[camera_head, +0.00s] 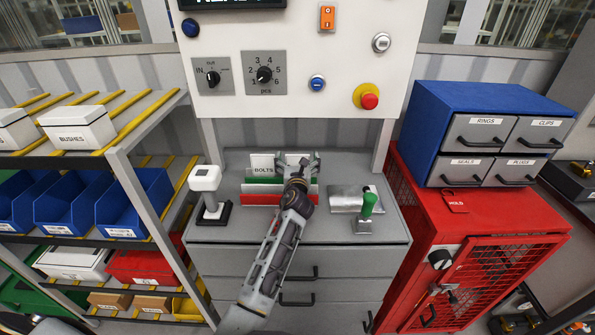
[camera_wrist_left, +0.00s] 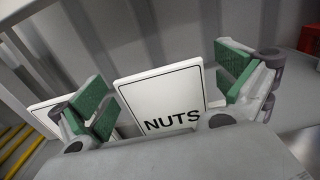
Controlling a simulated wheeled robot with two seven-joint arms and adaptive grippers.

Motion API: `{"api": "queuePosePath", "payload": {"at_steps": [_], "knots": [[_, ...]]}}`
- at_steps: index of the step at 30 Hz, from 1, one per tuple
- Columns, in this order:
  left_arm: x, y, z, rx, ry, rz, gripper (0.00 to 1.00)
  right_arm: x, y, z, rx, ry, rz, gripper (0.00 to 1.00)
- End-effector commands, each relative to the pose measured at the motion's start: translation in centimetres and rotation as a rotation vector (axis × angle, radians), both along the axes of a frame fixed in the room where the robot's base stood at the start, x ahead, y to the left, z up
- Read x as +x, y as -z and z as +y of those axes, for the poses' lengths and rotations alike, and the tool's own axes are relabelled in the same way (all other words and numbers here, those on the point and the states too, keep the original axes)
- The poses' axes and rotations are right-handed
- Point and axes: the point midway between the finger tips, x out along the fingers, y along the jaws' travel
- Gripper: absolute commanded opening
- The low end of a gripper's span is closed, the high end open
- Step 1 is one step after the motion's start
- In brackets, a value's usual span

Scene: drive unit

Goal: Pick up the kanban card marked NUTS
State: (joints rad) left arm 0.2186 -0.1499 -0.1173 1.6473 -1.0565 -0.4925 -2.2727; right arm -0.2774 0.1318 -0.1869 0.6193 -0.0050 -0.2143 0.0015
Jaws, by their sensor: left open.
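The NUTS kanban card (camera_wrist_left: 165,95) is white with a dark border and black lettering. It stands between the spread green-padded fingers of my left gripper (camera_wrist_left: 165,86) in the left wrist view, with a gap visible on both sides. In the head view my left gripper (camera_head: 296,158) is open at the card holder and largely hides the NUTS card. Another white card (camera_head: 262,163), with BOLTS below it, stands just left of the gripper. The holder has green and red strips (camera_head: 262,199). A second white card (camera_wrist_left: 46,115) shows partly behind the left finger.
A white device on a black stand (camera_head: 211,190) is left of the holder. The control panel (camera_head: 300,45) rises behind.

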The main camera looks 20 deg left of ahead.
Motion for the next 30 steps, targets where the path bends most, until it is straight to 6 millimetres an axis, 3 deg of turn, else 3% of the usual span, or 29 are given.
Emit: {"api": "queuePosePath", "payload": {"at_steps": [8,19,30], "knots": [[-0.02,0.0,0.0,0.0,0.0,0.0,0.97,-0.4,0.02,-0.02,0.0,0.0,0.004,0.4],[-0.03,0.0,0.0,0.0,0.0,0.0,0.51,-0.47,0.03,-0.04,0.0,0.0,0.005,0.4],[-0.02,-0.46,0.04,-0.001,-0.001,-0.001,0.51,-0.41,-0.13,-0.08,-0.001,0.0,0.004,0.4]]}}
